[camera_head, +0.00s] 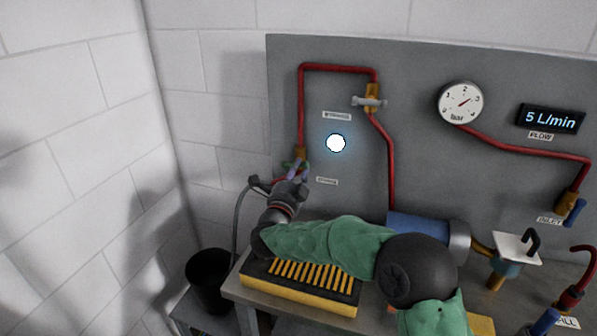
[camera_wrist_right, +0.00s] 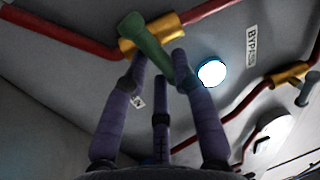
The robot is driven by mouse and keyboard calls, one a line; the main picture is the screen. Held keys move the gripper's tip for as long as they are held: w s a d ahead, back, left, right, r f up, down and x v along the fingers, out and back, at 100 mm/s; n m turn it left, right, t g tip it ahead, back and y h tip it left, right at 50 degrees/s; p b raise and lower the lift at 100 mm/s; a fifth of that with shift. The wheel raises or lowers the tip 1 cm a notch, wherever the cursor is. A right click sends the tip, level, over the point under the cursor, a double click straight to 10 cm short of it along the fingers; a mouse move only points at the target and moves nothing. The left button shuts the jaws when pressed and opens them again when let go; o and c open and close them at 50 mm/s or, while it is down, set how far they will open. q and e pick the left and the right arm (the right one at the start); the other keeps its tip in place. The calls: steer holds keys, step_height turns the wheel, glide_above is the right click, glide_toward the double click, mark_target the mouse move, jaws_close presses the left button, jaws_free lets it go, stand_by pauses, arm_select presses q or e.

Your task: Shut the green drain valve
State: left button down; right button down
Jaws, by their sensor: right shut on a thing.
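The green drain valve handle (camera_wrist_right: 147,45) sits on a brass valve body (camera_wrist_right: 172,28) in a red pipe. In the right wrist view it lies slantwise across the pipe. In the head view the valve (camera_head: 290,165) is small and partly hidden by my gripper, at the lower end of the left red pipe. My left gripper is not in view.
A grey panel carries a bypass valve (camera_head: 369,101), a gauge (camera_head: 460,102), a flow display reading 5 L/min (camera_head: 550,119) and a lit white lamp (camera_head: 336,143). A yellow and black slotted tray (camera_head: 300,286) lies under my arm. A black bucket (camera_head: 208,282) stands left.

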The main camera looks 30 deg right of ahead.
steer(key=shift+w+a+f+m, duration=0.1)
steer(key=shift+a+f+m, duration=0.15)
steer(key=shift+f+m, duration=0.4)
steer(key=shift+r+m, duration=0.1)
steer(key=shift+m, duration=0.35)
steer(key=c, duration=1.1)
jaws_free()
steer(key=shift+r, duration=0.1)
steer(key=shift+o, duration=0.2)
steer(key=shift+r, duration=0.2)
steer(key=v, duration=1.2)
steer(key=shift+w, duration=0.15)
steer(key=shift+a, duration=0.1)
